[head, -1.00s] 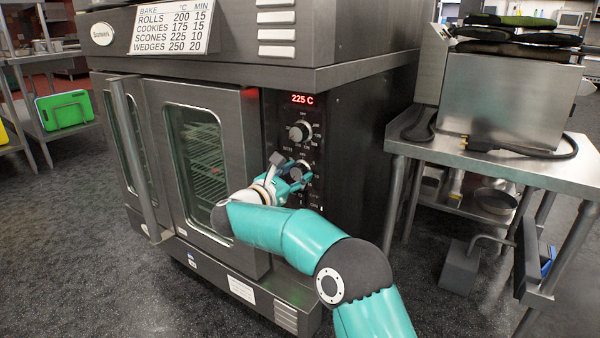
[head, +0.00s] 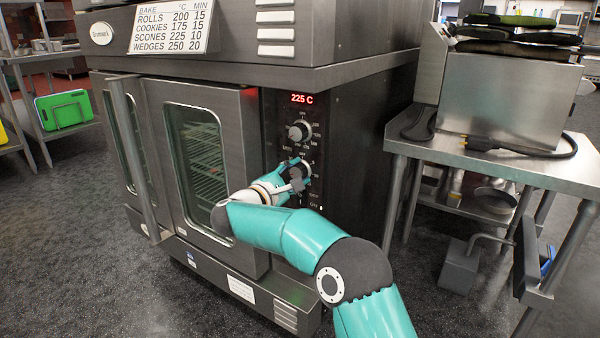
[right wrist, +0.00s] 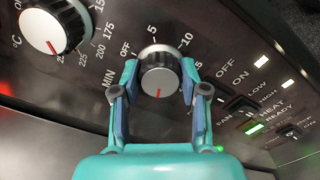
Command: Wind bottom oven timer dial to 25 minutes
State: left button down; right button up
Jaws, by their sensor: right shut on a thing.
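The timer dial (right wrist: 160,75) is a round grey knob on the dark oven panel. In the right wrist view its red mark points down towards my gripper's palm. OFF, MIN, 5 and 10 show around it; the number beside the red mark is hidden by the gripper. My right gripper (head: 296,177) is shut on the dial, with one finger on each side of it in the right wrist view (right wrist: 160,84). In the head view the gripper mostly hides the dial. My left gripper is not in view.
The temperature dial (head: 299,131) sits just above, under a red display (head: 302,99) reading 225 C. The fan and heat switches (right wrist: 243,106) lie beside the timer dial. The oven doors (head: 205,165) are shut. A steel table (head: 500,160) stands at the right.

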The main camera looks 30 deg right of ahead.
jog(key=shift+w+a, duration=0.15)
jog(key=shift+w, duration=0.1)
jog(key=o, duration=1.1)
jog(key=shift+f, duration=0.1)
jog(key=shift+o, duration=0.2)
jog(key=v, duration=1.2)
jog(key=shift+f, duration=0.1)
